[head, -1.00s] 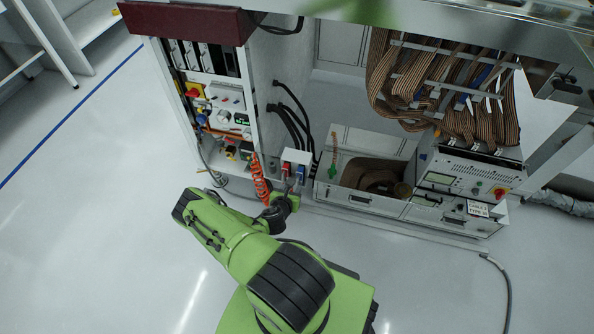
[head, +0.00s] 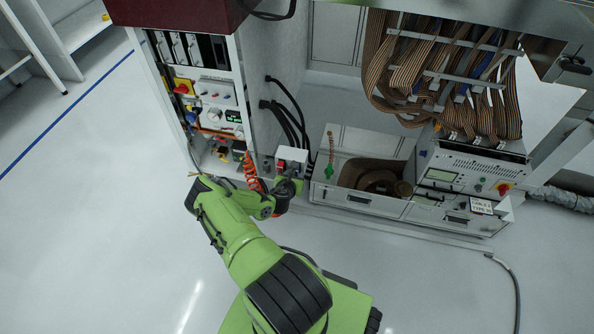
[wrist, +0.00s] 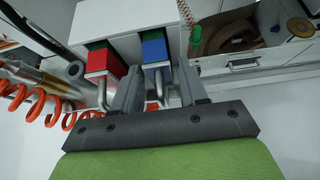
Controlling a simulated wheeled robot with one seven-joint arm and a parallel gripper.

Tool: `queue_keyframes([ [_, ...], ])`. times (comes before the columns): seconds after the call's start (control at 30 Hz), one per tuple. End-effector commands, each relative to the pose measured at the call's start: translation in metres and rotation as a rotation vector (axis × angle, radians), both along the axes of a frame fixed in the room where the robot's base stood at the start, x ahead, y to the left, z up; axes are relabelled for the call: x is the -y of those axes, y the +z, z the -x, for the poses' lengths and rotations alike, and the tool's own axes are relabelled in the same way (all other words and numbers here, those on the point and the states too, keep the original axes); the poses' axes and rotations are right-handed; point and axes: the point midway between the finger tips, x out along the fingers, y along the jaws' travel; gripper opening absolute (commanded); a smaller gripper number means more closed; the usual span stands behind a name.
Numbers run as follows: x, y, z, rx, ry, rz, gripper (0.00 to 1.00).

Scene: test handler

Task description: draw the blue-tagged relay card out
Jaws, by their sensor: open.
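The blue-tagged relay card (wrist: 154,48) sits in the right slot of a small white box (wrist: 120,20), with a bent metal handle below its blue face. The red-tagged card (wrist: 101,62) sits in the left slot with a similar handle. The white box also shows in the head view (head: 292,154), where my wrist partly covers the card faces. My gripper (wrist: 159,74) is open in front of the blue-tagged card, one finger on each side of its handle. I cannot tell whether either finger touches it.
A coiled orange hose (wrist: 40,105) hangs close on the left of my gripper. A green tag (wrist: 195,40) is at the open drawer (head: 340,195) on the right. A tall equipment rack (head: 205,90) and black cables (head: 290,115) stand beside the box. The floor in front is clear.

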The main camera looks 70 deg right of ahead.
Motion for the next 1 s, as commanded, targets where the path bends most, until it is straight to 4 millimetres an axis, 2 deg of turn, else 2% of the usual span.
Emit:
queue_keyframes([
  [0.03, -0.0001, 0.0002, 0.0, 0.0, 0.0, 0.0, 0.4],
  [0.3, -0.0003, 0.0002, 0.0, 0.0, 0.0, 0.0, 0.0],
  [1.0, -0.01, 0.0006, 0.0014, -0.001, 0.001, 0.0, 0.0],
])
